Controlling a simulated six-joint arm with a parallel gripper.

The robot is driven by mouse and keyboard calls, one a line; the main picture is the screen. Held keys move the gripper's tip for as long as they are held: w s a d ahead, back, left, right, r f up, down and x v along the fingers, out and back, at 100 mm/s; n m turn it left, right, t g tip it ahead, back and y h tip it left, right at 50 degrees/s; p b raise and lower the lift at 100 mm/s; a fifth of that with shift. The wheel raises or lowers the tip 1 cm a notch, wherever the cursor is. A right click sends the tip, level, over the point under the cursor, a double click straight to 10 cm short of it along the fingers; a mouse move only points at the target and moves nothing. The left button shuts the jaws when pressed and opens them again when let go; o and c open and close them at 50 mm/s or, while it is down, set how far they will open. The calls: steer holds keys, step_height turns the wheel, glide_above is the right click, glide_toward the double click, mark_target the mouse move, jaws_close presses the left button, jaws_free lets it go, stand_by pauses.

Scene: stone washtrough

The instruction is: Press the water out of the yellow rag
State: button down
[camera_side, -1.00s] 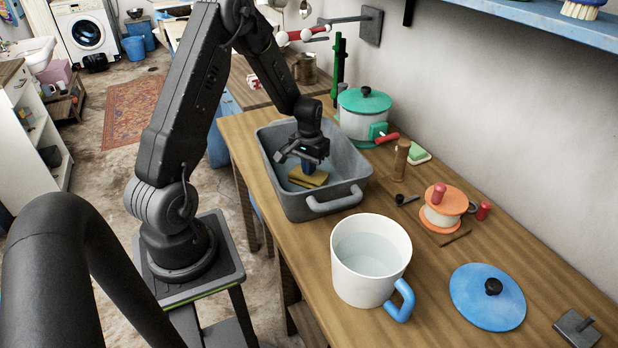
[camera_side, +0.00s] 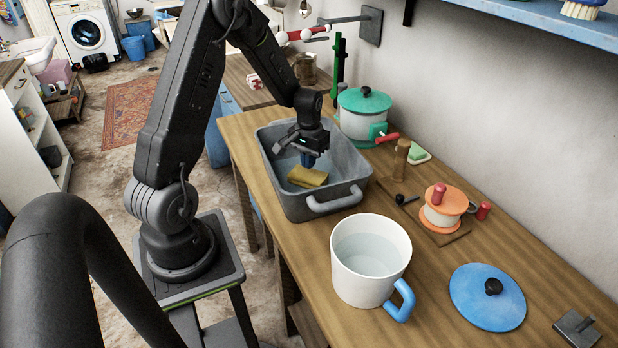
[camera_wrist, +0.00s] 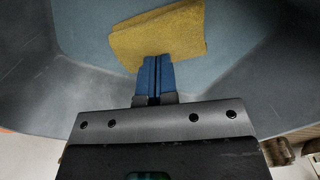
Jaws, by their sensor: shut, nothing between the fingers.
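The yellow rag (camera_side: 308,177) lies folded, like a flat pad, on the floor of the grey trough (camera_side: 325,203). In the wrist view the rag (camera_wrist: 158,35) shows just beyond the fingertips. My gripper (camera_side: 308,160) is inside the trough, pointing down, with its blue fingers closed together and nothing between them. In the wrist view the closed fingers (camera_wrist: 154,62) overlap the rag's near edge in the picture; I cannot tell whether they touch it. No water can be made out clearly in the trough.
A white mug (camera_side: 345,285) with water and a blue handle stands in front of the trough. A blue lid (camera_side: 487,305) lies front right.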

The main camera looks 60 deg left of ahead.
mark_target(309, 173)
steer(key=shift+w+r, duration=0.1)
steer(key=shift+r, duration=2.65)
steer(key=d+r+m+t, duration=0.1)
steer(key=d+r+m, duration=0.1)
steer(key=d+r, duration=0.6)
steer(key=s+d+r+m+t, duration=0.2)
steer(key=s+d+r, duration=0.3)
steer(key=s+d, duration=0.2)
steer(key=s+d+r+m+t, duration=0.2)
steer(key=s+d+r, duration=0.3)
steer(key=s+d, duration=0.3)
steer(key=shift+s+d+t, duration=0.2)
steer(key=shift+d+t, duration=0.1)
steer(key=shift+d, duration=0.15)
